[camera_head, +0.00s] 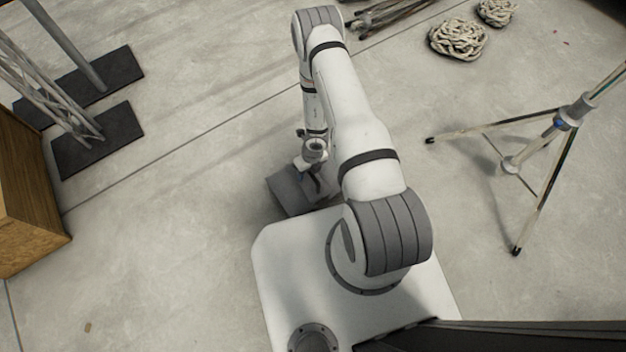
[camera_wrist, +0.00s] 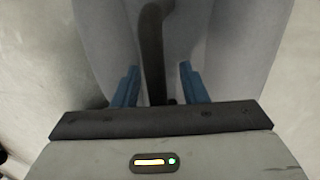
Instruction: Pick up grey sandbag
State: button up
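The grey sandbag (camera_head: 288,192) lies on the concrete floor just in front of my white base, partly hidden by my arm and gripper. In the wrist view the sandbag (camera_wrist: 225,50) fills the upper middle, with a dark strap or handle (camera_wrist: 152,50) running along its middle. My gripper (camera_wrist: 157,85) has two blue fingers standing apart, one on each side of the strap. The gap between fingers and strap is visible, so the gripper is open. In the head view my gripper (camera_head: 314,180) is low over the sandbag, its fingers mostly hidden.
A tripod stand (camera_head: 562,124) spreads its legs on the right. Two coils of rope (camera_head: 458,40) lie at the top right. A wooden box (camera_head: 28,195) and truss stands on dark base plates (camera_head: 98,140) are at the left. The floor between is clear.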

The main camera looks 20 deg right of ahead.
grip_shut()
dwell(0.3)
jog(key=shift+w+r, duration=0.1)
dwell(1.0)
